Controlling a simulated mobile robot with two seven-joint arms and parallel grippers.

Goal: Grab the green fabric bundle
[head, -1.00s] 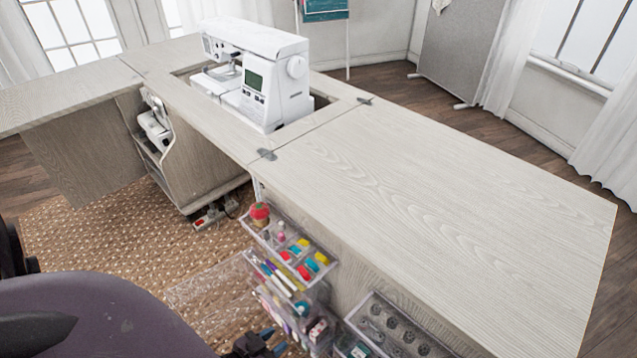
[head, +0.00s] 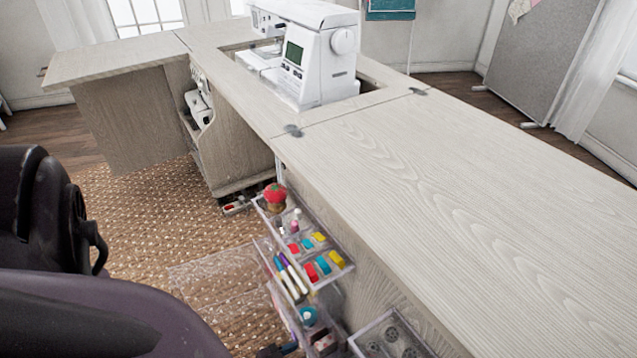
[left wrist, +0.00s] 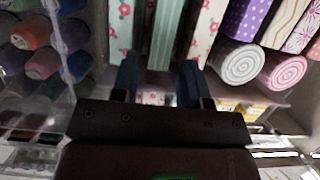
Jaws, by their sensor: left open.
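In the head view, the green bundle is not visible, and only a small dark and blue part of my left gripper (head: 280,350) shows at the bottom edge. My right gripper is not in view.
In the left wrist view, rolled fabrics (left wrist: 243,63) lie right of the bundles and thread spools (left wrist: 42,62) stand left behind clear plastic.

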